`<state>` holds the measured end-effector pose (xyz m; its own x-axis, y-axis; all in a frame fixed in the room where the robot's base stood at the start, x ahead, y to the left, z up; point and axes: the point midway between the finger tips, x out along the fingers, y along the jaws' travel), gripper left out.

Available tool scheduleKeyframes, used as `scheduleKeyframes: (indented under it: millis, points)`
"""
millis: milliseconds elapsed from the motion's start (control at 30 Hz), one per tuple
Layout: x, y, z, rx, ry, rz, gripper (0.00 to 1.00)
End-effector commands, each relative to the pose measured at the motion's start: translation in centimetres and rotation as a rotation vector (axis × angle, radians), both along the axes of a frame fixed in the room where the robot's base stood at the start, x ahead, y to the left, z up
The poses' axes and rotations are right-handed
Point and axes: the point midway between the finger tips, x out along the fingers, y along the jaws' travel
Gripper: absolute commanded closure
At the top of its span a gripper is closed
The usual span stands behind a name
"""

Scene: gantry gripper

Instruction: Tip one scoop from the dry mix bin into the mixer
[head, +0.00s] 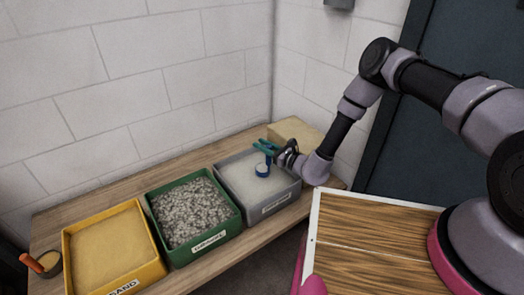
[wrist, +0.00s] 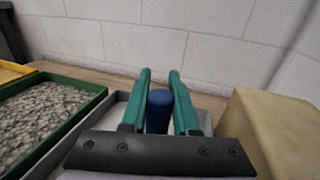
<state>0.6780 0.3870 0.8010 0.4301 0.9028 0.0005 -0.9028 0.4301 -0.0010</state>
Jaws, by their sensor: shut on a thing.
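My gripper (head: 266,148) reaches over the grey bin (head: 277,208) from the right. Its teal fingers (wrist: 159,76) are shut on the blue handle of a scoop (wrist: 159,110). In the head view the scoop's round blue-rimmed cup (head: 262,170) is over the pale powder in the grey bin. I cannot tell whether the cup touches the powder or how full it is. The grey bin's label is too small to read, so I cannot confirm it is the dry mix bin. No mixer can be made out in either view.
A green bin of gravel (head: 205,246) and a yellow sand bin (head: 68,257) stand to the left on the wooden bench (head: 118,191). An orange-handled scoop (head: 38,264) lies at the far left. A tan block (head: 301,132) is behind the grey bin, close to the wall.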

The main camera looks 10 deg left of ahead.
Motion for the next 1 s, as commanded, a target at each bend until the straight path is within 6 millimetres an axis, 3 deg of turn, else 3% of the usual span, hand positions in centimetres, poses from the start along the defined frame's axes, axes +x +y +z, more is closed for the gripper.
scheduleKeyframes:
  millis: [700, 1000]
  points:
    - [0.0, 0.0, 6.6, 0.000, 0.000, -0.001, 1.00]
    - [-1.3, 1.1, 8.8, 0.001, 0.000, 0.001, 1.00]
